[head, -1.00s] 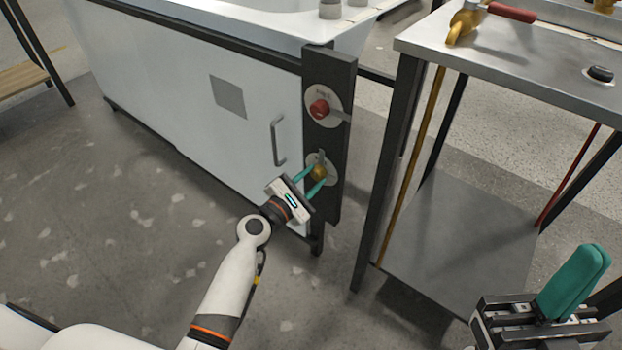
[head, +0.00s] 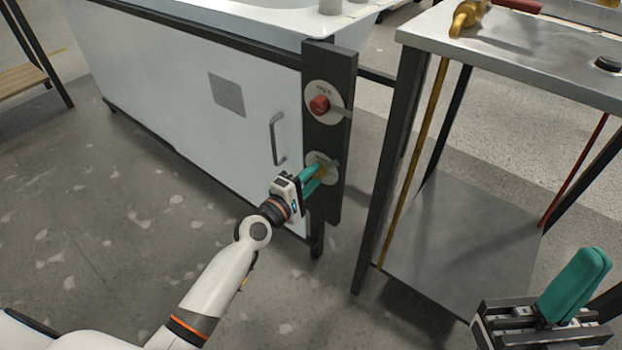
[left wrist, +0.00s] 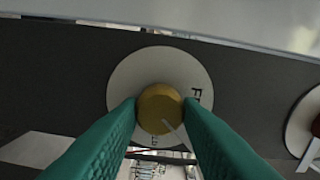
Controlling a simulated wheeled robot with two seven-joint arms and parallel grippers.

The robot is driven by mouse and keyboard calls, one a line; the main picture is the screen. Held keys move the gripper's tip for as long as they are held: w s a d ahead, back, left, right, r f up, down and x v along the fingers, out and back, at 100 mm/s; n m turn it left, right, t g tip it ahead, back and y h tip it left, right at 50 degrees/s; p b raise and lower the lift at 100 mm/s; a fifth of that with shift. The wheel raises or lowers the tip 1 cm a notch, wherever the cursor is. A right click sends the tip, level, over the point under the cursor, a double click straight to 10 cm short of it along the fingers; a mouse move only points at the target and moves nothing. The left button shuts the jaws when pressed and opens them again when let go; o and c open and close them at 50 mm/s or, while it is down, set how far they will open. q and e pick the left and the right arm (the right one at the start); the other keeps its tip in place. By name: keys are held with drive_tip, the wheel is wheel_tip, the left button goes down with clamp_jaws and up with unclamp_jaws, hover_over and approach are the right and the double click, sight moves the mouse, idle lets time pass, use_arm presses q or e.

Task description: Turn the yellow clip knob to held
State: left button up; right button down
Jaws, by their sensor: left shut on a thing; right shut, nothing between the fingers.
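The yellow clip knob (left wrist: 160,108) sits on a round white dial plate (left wrist: 152,68) on a dark post. In the left wrist view a pale pointer line runs from the knob toward the lower right. Letters on the plate are partly hidden by my fingers. My left gripper (left wrist: 162,110) is shut on the knob, one green finger on each side. In the head view my left gripper (head: 315,175) covers most of the yellow knob (head: 321,171). My right gripper (head: 575,285) is shut and empty at the lower right.
A red knob (head: 319,105) with its own plate is above on the same dark post (head: 327,135). A door handle (head: 277,139) is just left of the post. A metal table (head: 520,55) with a brass tap (head: 467,17) stands to the right.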

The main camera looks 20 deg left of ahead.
use_arm(q)
drive_tip(key=m+p, duration=0.1)
drive_tip(key=m, duration=0.4)
drive_tip(key=shift+m, duration=0.3)
drive_tip(key=shift+m+p, duration=0.45)
drive_tip(key=shift+m, duration=0.55)
drive_tip(key=shift+m+p, duration=0.3)
drive_tip(key=shift+m, duration=0.5)
drive_tip(key=shift+f, duration=0.1)
drive_tip(key=o, duration=1)
